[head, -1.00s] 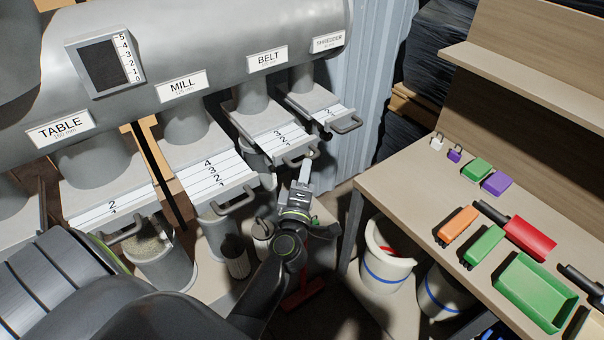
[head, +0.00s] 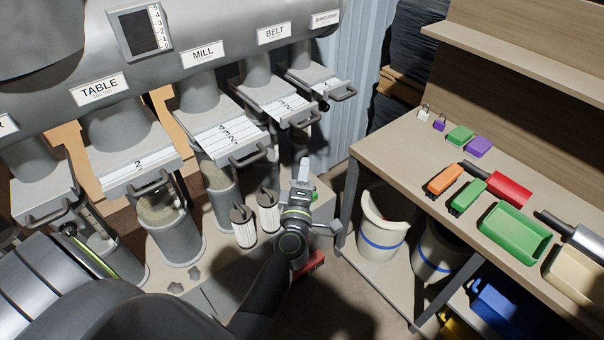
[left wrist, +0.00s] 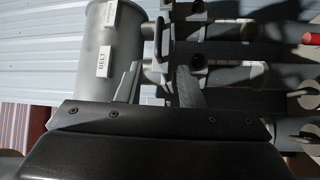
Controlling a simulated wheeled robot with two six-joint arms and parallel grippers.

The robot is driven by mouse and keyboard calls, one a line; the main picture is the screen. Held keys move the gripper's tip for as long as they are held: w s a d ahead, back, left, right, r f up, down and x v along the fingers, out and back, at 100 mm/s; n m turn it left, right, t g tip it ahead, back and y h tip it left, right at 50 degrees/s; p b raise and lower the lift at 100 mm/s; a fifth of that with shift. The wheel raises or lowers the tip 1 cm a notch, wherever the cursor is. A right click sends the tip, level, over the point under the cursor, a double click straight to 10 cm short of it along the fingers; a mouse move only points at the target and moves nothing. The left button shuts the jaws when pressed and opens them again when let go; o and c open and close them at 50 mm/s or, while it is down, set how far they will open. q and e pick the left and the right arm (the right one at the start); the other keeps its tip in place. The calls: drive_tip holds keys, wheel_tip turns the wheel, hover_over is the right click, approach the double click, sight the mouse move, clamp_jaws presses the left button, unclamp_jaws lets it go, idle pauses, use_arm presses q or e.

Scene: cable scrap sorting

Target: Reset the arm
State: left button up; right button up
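My left arm comes up from the bottom of the head view. Its gripper (head: 304,170) points away from me, below the BELT slide gate (head: 280,105) and apart from its handle. In the left wrist view the two grey fingers (left wrist: 157,88) stand apart with nothing between them, so it is open and empty. A grey pipe with a BELT label (left wrist: 104,62) lies beyond the fingers there. My right gripper is in neither view.
Slide gates marked TABLE (head: 135,165) and MILL (head: 222,135) jut out with loop handles. Filled grey bins (head: 172,232) stand below. On the right, a workbench (head: 395,150) holds a green tray (head: 515,235), brushes and padlocks. White buckets (head: 382,225) stand beneath it.

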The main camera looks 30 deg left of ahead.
use_arm(q)
drive_tip(key=s+d+f+m+g+h, duration=0.15)
drive_tip(key=s+f+m, duration=0.35)
drive_tip(key=f, duration=0.7)
drive_tip(key=s+f+m+g+h, duration=0.3)
drive_tip(key=s+f+m, duration=0.15)
drive_tip(key=f, duration=0.65)
drive_tip(key=s+f+m+g+h, duration=0.25)
drive_tip(key=s+f+m, duration=0.2)
drive_tip(key=f, duration=0.75)
drive_tip(key=s+a+f+m+g, duration=0.1)
drive_tip(key=s+f, duration=0.4)
drive_tip(key=s, duration=0.6)
drive_tip(key=s+a+f+m+g, duration=0.2)
drive_tip(key=s+f+g, duration=0.3)
drive_tip(key=s, duration=0.5)
drive_tip(key=s+a+f+m+g, duration=0.1)
drive_tip(key=s+f+m+g, duration=0.2)
drive_tip(key=s, duration=0.8)
wheel_tip(320, 180, down, 3)
drive_tip(key=shift+s+a+r+g+y, duration=0.2)
drive_tip(key=shift+s+g+y, duration=0.15)
drive_tip(key=shift+g, duration=0.15)
